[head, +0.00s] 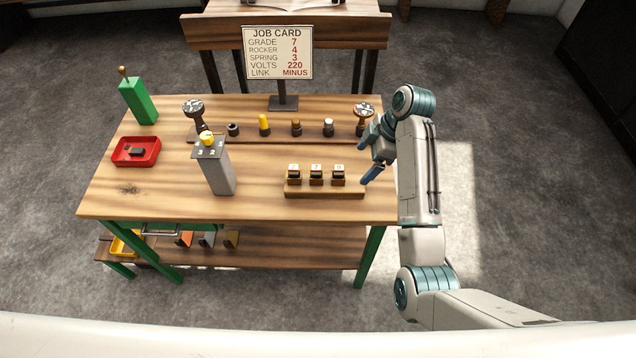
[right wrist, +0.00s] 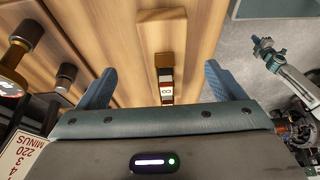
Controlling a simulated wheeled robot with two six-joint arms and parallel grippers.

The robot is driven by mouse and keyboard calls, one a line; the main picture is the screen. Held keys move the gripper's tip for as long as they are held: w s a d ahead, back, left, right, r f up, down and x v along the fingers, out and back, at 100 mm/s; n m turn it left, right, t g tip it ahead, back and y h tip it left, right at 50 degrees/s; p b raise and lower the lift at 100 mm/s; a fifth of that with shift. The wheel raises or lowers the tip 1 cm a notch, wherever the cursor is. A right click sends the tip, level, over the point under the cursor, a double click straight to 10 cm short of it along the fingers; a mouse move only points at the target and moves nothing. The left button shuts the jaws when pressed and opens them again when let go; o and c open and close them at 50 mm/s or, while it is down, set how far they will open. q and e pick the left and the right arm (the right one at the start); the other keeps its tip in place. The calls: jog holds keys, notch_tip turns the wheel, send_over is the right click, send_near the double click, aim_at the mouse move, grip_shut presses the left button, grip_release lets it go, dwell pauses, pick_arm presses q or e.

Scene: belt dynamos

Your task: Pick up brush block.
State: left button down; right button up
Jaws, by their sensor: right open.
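Three small brush blocks with pale numbered tops and dark fronts stand in a row on a low wooden rack (head: 324,194): a left block (head: 294,173), a middle block (head: 316,174) and a right block (head: 339,174). The middle number looks like 7; the others are hard to read. My right gripper (head: 368,160) is open and empty, above the table's right side, to the right of the right block. In the right wrist view, the rack (right wrist: 162,22) and a block labelled like an 8 (right wrist: 167,90) lie between the spread blue fingers. My left gripper is out of view.
A job card (head: 277,52) reads grade 7. Behind the blocks stand a knobbed post (head: 363,112) and a row of small parts. A grey post (head: 217,172), a red tray (head: 136,151) and a green post (head: 138,101) stand left. The front tabletop is clear.

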aim_at(348, 181)
jog(key=x, duration=0.3)
jog(key=p+x, duration=0.1)
jog(key=x, duration=0.5)
jog(key=shift+s+a+f+p, duration=0.15)
jog(key=shift+s+f+p, duration=0.1)
jog(key=shift+f+p, duration=0.1)
jog(key=c, duration=1.4)
